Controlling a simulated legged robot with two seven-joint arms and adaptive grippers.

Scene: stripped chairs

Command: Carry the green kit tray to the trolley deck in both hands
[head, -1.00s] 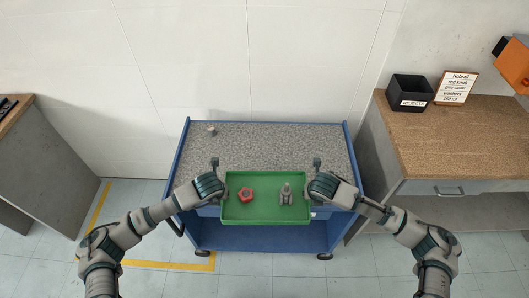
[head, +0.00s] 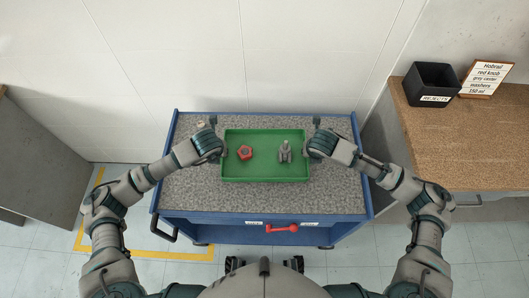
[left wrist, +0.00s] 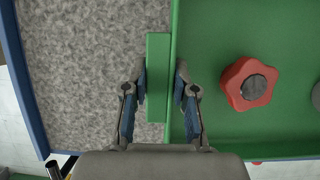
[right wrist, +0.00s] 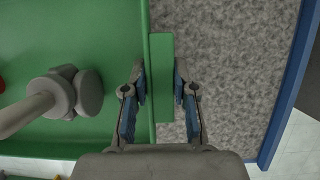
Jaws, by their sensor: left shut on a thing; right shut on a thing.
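The green kit tray (head: 265,170) is level over the grey speckled deck of the blue trolley (head: 265,200). Whether it touches the deck I cannot tell. A red knob (head: 245,152) and a grey caster (head: 285,151) lie in it. My left gripper (head: 219,152) is shut on the tray's left side; the left wrist view shows its fingers (left wrist: 159,88) on both sides of a green handle bar. My right gripper (head: 311,152) is shut on the right side; the right wrist view shows its fingers (right wrist: 160,88) around the matching bar.
A small pale object (head: 200,124) sits at the deck's back left. Deck is bare in front of the tray. A red handle (head: 282,228) is on the trolley front. A bench (head: 450,150) at right holds a black rejects bin (head: 432,88) and a sign (head: 485,78).

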